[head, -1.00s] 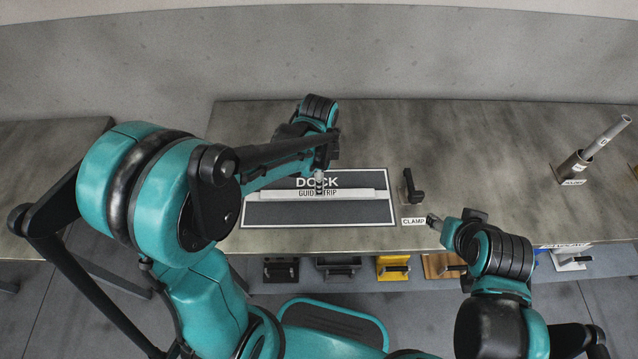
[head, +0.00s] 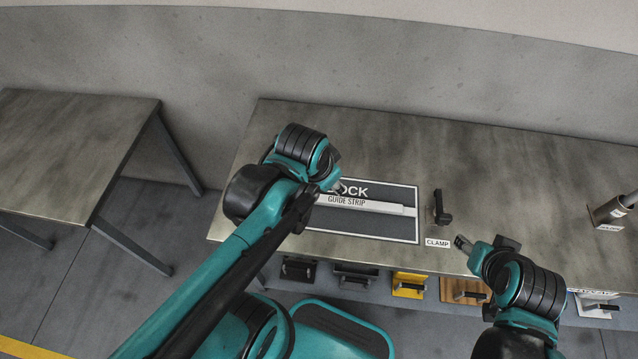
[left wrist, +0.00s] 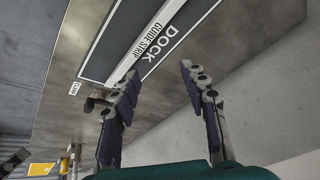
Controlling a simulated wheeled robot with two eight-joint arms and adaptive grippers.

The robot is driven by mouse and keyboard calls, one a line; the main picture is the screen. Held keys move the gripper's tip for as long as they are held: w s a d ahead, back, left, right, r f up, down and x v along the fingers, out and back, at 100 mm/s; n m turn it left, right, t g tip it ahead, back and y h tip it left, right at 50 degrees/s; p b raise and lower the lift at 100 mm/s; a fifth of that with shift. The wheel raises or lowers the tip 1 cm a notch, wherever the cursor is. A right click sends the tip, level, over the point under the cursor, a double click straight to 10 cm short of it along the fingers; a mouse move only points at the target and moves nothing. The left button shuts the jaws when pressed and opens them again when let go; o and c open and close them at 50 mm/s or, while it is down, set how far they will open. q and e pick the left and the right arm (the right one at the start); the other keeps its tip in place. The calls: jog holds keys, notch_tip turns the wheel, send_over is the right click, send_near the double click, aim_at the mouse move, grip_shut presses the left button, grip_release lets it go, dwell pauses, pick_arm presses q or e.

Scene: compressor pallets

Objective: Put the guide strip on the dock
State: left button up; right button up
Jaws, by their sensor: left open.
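The guide strip (head: 385,208) is a long pale bar lying across the dock (head: 362,231), a dark panel with a white border on the bench. The strip's left end is hidden behind my left arm in the head view. My left gripper (head: 336,187) is at the dock's upper left part. In the left wrist view, my left gripper (left wrist: 160,80) has its fingers spread with nothing between them. There the strip (left wrist: 146,38) lies along the dock (left wrist: 110,35), apart from the fingers. My right gripper (head: 463,244) is near the bench's front edge, beside the clamp label; its jaw opening is unclear.
A black clamp (head: 441,208) stands right of the dock, with a CLAMP label (head: 437,243). A tilted cylinder in a holder (head: 608,211) is at the far right. Several coloured blocks with handles, one yellow (head: 409,285), sit below the front edge. The bench's back is clear.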

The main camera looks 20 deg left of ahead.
pick_arm(q)
jog(key=shift+s+a+r+n+t, duration=0.1)
jog(key=shift+s+a+n+t, duration=0.2)
jog(key=shift+s+n+t, duration=0.6)
jog(key=shift+s+a+r+n+t, duration=0.1)
jog(key=shift+s+a+n+t, duration=0.3)
jog(key=shift+n, duration=0.9)
jog(key=shift+s+d, duration=0.1)
jog(key=shift+s, duration=0.05)
